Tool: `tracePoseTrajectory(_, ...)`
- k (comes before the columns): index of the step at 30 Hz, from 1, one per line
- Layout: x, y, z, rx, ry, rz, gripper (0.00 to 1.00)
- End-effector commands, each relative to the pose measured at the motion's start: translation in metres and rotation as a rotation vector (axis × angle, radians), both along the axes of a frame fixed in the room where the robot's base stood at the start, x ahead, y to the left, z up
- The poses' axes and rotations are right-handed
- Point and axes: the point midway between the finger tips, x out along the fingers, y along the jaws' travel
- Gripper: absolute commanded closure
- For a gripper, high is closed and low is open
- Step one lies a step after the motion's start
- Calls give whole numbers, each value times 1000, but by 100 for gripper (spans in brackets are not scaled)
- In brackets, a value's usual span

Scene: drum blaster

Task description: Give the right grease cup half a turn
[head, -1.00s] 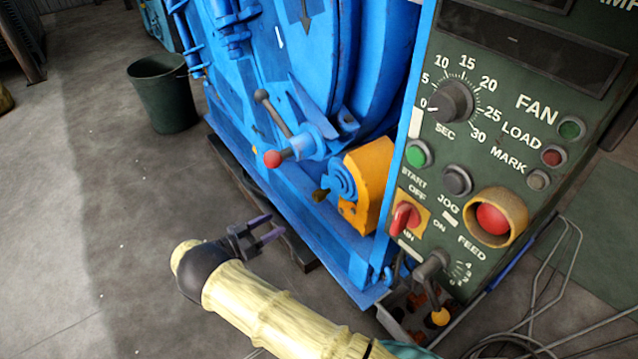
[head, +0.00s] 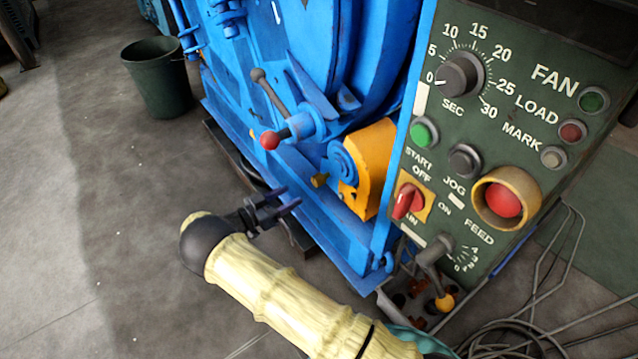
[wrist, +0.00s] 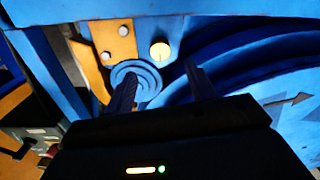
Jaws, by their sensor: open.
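A small brass-coloured grease cup (head: 319,180) sticks out beside the round blue bearing hub (head: 341,163) on the yellow bracket (head: 374,150) of the blue machine. In the wrist view the cup (wrist: 160,50) shows as a pale round face to the right of the ringed hub (wrist: 136,80). My gripper (head: 289,197) is open and empty, a little below and left of the cup in the head view. In the wrist view its two dark fingers (wrist: 161,82) point at the machine, with the cup beyond them, between their tips. No second grease cup can be made out.
A green bucket (head: 158,85) stands on the floor at the back left. The floor left of my arm is clear.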

Motion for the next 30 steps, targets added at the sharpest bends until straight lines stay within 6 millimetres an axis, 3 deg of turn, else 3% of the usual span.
tracePoseTrajectory(18,59,-87,-3,0,-2,-1,44)
tracePoseTrajectory(30,65,-96,1,0,-1,1,44)
